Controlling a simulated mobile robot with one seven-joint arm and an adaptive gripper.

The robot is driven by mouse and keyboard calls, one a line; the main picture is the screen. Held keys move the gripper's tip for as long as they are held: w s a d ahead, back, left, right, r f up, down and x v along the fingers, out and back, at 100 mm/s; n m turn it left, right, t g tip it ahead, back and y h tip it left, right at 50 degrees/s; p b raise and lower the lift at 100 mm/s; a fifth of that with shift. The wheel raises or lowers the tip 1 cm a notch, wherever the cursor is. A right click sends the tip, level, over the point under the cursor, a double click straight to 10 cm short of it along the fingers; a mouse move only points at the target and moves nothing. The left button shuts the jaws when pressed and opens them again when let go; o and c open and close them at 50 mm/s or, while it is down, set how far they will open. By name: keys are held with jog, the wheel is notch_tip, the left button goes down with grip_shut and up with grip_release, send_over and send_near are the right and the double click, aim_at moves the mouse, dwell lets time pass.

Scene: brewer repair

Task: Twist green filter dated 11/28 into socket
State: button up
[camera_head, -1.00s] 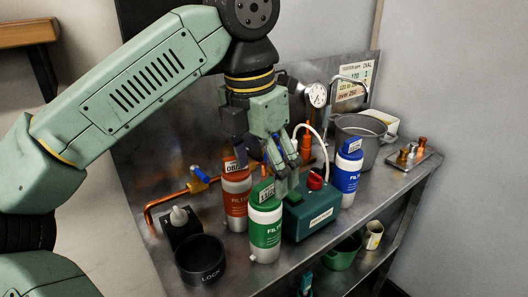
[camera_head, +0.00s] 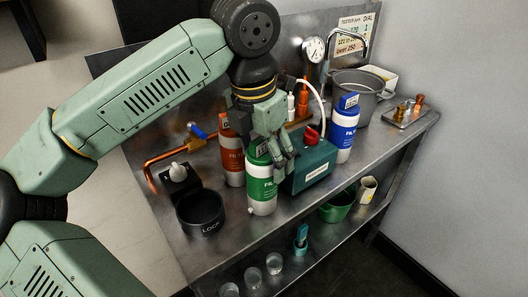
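The green-and-white filter (camera_head: 262,190) stands upright on the metal bench; the date on its tag is not readable. My gripper (camera_head: 276,152) points down at its top, with fingers overlapping the cap and its right side in the head view. I cannot tell whether they touch or grip it. The black round socket (camera_head: 202,215), marked LOCK, sits open and empty on the bench, left of the green filter and near the front edge.
A red filter (camera_head: 233,160) stands close behind the green one. A teal box with a red knob (camera_head: 313,164) is just right, with a blue filter (camera_head: 343,132) beyond. A black base (camera_head: 178,178) and copper pipe (camera_head: 165,157) are behind the socket.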

jog(key=c, duration=1.2)
jog(key=o, duration=0.9)
jog(key=c, duration=0.6)
jog(key=shift+r, duration=0.15)
jog(key=shift+r+p, duration=1.55)
jog(key=shift+r, duration=0.85)
